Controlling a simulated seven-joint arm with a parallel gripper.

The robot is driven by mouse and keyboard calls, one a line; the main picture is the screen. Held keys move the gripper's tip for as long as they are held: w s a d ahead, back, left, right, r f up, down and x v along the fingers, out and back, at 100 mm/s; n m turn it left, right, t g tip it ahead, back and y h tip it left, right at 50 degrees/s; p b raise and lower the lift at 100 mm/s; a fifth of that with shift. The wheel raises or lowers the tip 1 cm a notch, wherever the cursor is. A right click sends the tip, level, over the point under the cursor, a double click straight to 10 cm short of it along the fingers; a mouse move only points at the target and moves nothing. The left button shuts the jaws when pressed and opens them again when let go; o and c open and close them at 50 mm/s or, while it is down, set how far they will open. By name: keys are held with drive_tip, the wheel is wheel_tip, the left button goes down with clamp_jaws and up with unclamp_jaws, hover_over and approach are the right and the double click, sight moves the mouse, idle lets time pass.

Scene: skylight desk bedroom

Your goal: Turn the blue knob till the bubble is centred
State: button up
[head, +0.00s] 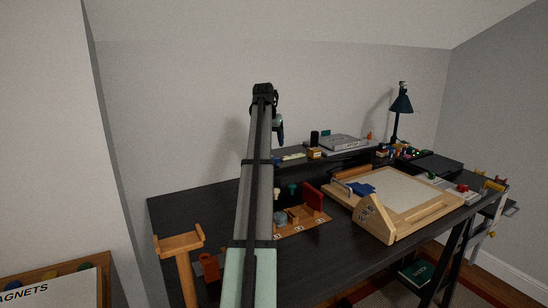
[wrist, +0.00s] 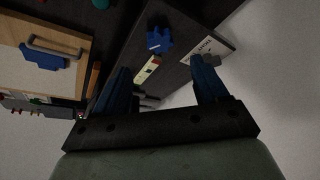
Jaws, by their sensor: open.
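The blue knob (wrist: 158,40) is a small lobed piece on the dark surface in the wrist view, ahead of my fingers. A pale level with a yellow-green vial (wrist: 148,68) lies beside it; it also seems to show on the raised shelf in the head view (head: 292,156). The bubble is too small to make out. My gripper (wrist: 162,72) is open, with its blue fingers apart and nothing between them. It hangs above the shelf in the head view (head: 280,132), apart from the knob.
A wooden drawing board (head: 400,192) with a metal handle and a blue piece stands on the dark desk (head: 190,210). A brass block (head: 314,153) and a black cylinder (head: 314,137) stand close to the level. A printed white card (wrist: 212,46) lies near my finger. A lamp (head: 401,104) stands far right.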

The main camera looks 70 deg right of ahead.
sight(275, 158)
drive_tip(key=x, duration=0.9)
drive_tip(key=shift+f, duration=0.1)
drive_tip(key=c, duration=1.1)
